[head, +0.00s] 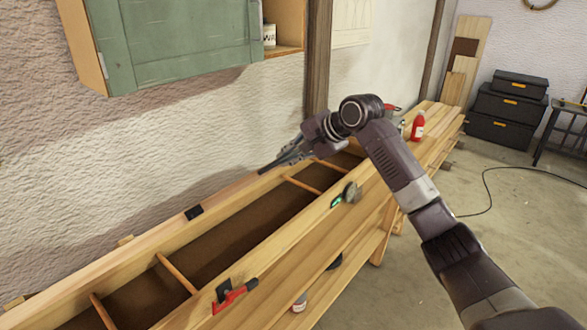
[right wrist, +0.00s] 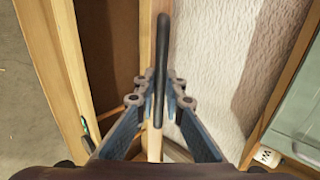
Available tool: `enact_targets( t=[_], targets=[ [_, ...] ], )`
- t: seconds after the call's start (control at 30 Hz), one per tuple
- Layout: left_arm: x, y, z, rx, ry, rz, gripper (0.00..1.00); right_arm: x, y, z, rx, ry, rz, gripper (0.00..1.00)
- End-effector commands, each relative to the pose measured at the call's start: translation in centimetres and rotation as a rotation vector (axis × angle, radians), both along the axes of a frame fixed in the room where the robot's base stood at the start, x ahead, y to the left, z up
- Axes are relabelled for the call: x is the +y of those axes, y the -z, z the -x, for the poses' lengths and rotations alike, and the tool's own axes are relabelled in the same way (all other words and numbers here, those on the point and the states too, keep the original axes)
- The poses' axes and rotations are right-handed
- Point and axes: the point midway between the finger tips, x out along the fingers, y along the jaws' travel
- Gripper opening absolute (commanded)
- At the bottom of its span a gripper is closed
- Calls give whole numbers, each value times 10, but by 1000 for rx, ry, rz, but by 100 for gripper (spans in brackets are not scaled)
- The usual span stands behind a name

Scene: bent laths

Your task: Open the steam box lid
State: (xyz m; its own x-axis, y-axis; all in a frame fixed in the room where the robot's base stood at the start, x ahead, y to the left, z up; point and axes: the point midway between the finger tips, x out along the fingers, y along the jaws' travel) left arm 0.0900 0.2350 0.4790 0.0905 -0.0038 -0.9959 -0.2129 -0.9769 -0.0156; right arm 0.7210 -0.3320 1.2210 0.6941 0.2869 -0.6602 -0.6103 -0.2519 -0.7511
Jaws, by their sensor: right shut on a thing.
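The steam box (head: 291,236) is a long wooden trough along the wall, and its dark inside with several thin cross slats shows from above. A long wooden board (head: 122,258) with a black fitting (head: 194,212) runs along its wall side; it seems to be the lid, raised and seen nearly edge-on. My right gripper (head: 285,160) is at this far, wall-side edge. In the right wrist view my right gripper (right wrist: 160,88) is shut on a black bar handle (right wrist: 162,45) in front of the board's pale edge. My left gripper is out of view.
A red clamp (head: 232,296) and a round gauge (head: 352,192) are on the box's front side. A red bottle (head: 417,127) stands toward the far end. A green cabinet (head: 185,45) hangs above. Black toolboxes (head: 507,105) stand at the far right; open floor is at the right.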

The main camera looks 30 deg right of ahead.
Motion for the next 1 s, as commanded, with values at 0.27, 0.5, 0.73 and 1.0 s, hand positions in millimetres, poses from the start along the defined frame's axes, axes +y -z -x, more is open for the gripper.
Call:
enact_targets(
  t=[0.27, 0.5, 0.73, 1.0],
  targets=[
    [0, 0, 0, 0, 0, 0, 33, 9, -22, -20, -5, -1, -2, 0],
    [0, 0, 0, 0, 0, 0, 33, 19, -45, -45, -2, -2, -2, 0],
    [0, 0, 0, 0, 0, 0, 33, 23, -53, -55, -1, -1, 0, 0],
    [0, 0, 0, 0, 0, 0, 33, 36, -72, -85, -3, -1, -3, 0]
  ],
)
